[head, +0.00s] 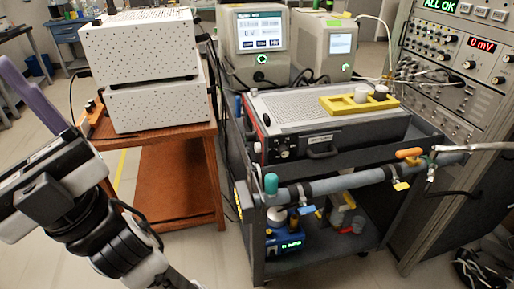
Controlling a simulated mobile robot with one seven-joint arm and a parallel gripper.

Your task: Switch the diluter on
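No label that I can read names the diluter, so I cannot tell which device it is. A beige instrument with a lit screen (261,32) stands at the back of the cart, with a glowing green button (259,76) below the screen. A second beige instrument (324,45) beside it has a smaller lit screen and a green-lit knob. A low grey box with knobs (335,122) lies in front of them. A small blue device with a lit display (290,243) sits on the lower shelf. My arm shows at the lower left, apart from the cart; I make out no gripper fingertips.
A wooden stand (165,155) at left holds two stacked white perforated boxes (140,50). A yellow holder (337,104) with small round items lies on the low box. A grey tube (360,178) runs along the cart's front. An instrument rack (455,95) stands right.

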